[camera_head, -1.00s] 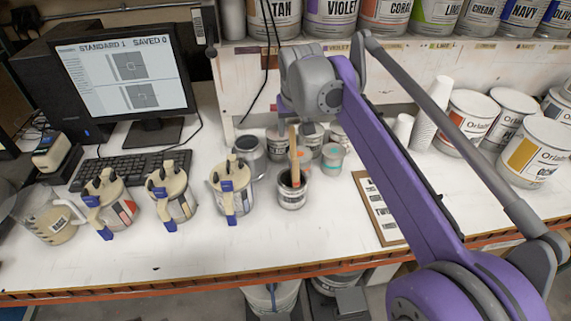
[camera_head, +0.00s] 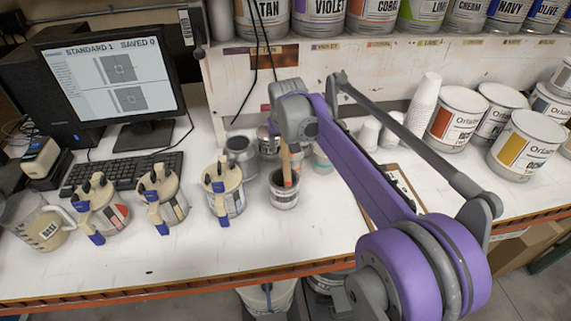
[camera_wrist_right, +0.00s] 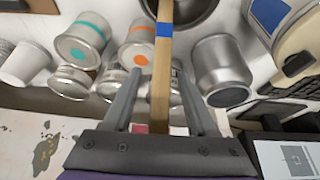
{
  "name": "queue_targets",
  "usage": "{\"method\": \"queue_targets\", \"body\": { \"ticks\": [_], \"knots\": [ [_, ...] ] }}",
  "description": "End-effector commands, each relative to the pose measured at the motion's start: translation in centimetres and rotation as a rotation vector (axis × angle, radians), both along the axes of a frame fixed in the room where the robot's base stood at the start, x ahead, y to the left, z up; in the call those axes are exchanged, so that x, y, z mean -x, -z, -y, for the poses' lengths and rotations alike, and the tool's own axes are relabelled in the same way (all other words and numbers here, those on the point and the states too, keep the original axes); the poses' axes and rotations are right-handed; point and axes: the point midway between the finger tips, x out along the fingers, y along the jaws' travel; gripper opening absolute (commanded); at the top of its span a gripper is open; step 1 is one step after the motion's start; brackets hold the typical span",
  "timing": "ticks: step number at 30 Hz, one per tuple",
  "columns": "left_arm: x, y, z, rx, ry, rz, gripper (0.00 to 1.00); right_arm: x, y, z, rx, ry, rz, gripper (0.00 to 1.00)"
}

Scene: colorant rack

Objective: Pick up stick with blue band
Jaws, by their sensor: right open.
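A wooden stick (camera_wrist_right: 160,85) with a blue band (camera_wrist_right: 164,29) runs between the fingers of my right gripper (camera_wrist_right: 155,88) in the wrist view. The fingers are open, with gaps to the stick on both sides. The stick leads to a dark-mouthed metal can (camera_wrist_right: 187,8) at the top edge. In the head view the can (camera_head: 284,196) stands on the bench with stick tops (camera_head: 287,164) showing above it. Orange shows there, but I cannot make out the blue band. My right wrist is just above and behind the sticks, and its fingertips are hidden. My left gripper is not in view.
Small cans, such as a plain metal can (camera_wrist_right: 222,70) and an orange-marked can (camera_wrist_right: 138,45), crowd around the fingers. Lidded pitchers (camera_head: 222,190) stand left of the stick can. Paper cups (camera_head: 424,103) and large paint cans (camera_head: 457,118) are to the right. The front bench is clear.

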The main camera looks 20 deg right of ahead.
Motion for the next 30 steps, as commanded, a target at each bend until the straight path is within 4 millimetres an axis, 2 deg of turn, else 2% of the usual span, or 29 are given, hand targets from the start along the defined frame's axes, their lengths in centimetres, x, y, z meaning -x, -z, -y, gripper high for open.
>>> {"method": "queue_targets", "body": {
  "ticks": [2, 11, 24, 30],
  "knots": [
    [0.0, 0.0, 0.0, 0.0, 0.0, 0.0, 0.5, 0.0, 0.0, 0.0, 0.0, 0.0, 0.0, 0.56],
    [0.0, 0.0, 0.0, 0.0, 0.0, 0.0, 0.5, 0.0, 0.0, 0.0, 0.0, 0.0, 0.0, 0.02],
    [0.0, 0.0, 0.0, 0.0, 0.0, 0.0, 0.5, 0.0, -0.1, 0.0, 0.0, 0.0, 0.0, 0.0],
    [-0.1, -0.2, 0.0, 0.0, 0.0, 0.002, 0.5, 0.0, -1.2, 0.0, 0.0, 0.0, 0.0, 0.0]
  ]
}}
